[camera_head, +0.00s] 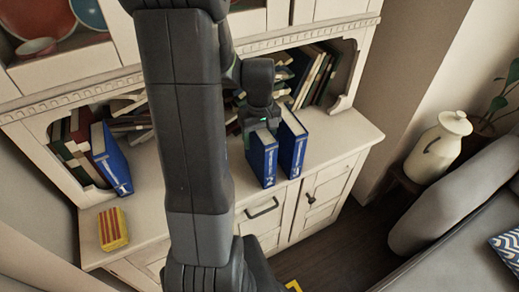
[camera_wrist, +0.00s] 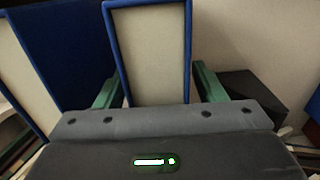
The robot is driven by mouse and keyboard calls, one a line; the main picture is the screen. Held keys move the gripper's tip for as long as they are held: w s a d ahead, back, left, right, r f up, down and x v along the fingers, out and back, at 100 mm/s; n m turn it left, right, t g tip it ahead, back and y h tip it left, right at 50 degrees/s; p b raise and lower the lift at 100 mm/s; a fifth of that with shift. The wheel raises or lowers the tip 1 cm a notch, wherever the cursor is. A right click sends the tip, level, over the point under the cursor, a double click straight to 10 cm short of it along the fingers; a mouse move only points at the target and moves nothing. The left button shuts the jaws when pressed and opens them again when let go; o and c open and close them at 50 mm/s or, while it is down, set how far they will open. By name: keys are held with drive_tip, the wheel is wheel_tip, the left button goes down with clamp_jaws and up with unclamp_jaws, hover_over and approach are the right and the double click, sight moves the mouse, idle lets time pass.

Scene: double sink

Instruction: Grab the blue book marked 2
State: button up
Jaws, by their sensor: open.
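The blue book marked 2 (camera_head: 263,163) stands upright on the cabinet top, left of another upright blue book. My gripper (camera_head: 259,122) is right at the upper edge of the book marked 2. In the wrist view, the end of a blue book with cream pages (camera_wrist: 150,50) lies between my two green fingers (camera_wrist: 153,88). The fingers are open, one on each side, with small gaps visible. The second blue book (camera_wrist: 55,55) is close by on the left in that view.
The neighbouring blue book (camera_head: 292,145) stands close to the right. A blue book marked 1 (camera_head: 110,160) leans at the left. A red-and-yellow striped box (camera_head: 112,229) lies on the cabinet top (camera_head: 150,215). Shelved books (camera_head: 315,72) stand behind. A white jug (camera_head: 438,146) stands at right.

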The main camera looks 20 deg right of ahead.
clamp_jaws()
idle(0.3)
